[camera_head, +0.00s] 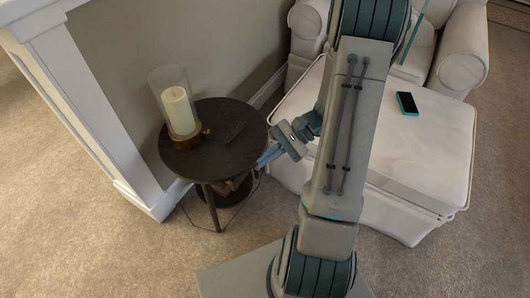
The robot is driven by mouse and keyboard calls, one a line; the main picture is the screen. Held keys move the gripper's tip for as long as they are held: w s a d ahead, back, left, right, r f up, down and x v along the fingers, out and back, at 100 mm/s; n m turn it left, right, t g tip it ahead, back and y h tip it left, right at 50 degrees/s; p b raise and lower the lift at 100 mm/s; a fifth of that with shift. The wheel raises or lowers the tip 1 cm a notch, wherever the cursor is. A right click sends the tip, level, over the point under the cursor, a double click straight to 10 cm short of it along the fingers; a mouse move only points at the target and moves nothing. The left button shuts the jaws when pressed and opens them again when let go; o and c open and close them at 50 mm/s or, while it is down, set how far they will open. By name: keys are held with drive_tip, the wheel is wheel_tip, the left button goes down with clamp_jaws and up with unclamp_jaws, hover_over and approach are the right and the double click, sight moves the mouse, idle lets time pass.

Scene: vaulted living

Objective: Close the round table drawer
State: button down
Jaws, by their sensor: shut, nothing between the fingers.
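The small round dark table (205,158) stands against the wall at left centre. Below its top, at the front right, a brown part that looks like the drawer (236,189) shows. How far out it is I cannot tell. My gripper (262,162) is at the table's right edge, pointing down and left toward the drawer area. Its fingers look shut, with nothing held. Whether they touch the drawer is hidden by the small size and the tabletop edge.
A candle in a glass holder (176,108) and a small dark object (235,131) are on the tabletop. A white ottoman (420,165) with a dark teal-edged phone-like object (407,103) and a white armchair (462,55) stand right. Carpet (120,240) is clear at front left.

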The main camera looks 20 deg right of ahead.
drive_tip(key=w+d+f+m+t+h, duration=0.1)
drive_tip(key=w+d+f+m+t, duration=0.1)
drive_tip(key=d+f+m+t, duration=1.25)
drive_tip(key=w+a+f+m+b, duration=0.1)
drive_tip(key=w+a+f+b, duration=0.1)
drive_tip(key=w+a, duration=0.7)
drive_tip(key=shift+w+a+f, duration=0.15)
drive_tip(key=shift+w+f, duration=0.15)
drive_tip(key=shift+w, duration=0.7)
drive_tip(key=shift+t, duration=0.25)
drive_tip(key=x, duration=0.4)
drive_tip(key=shift+w, duration=0.1)
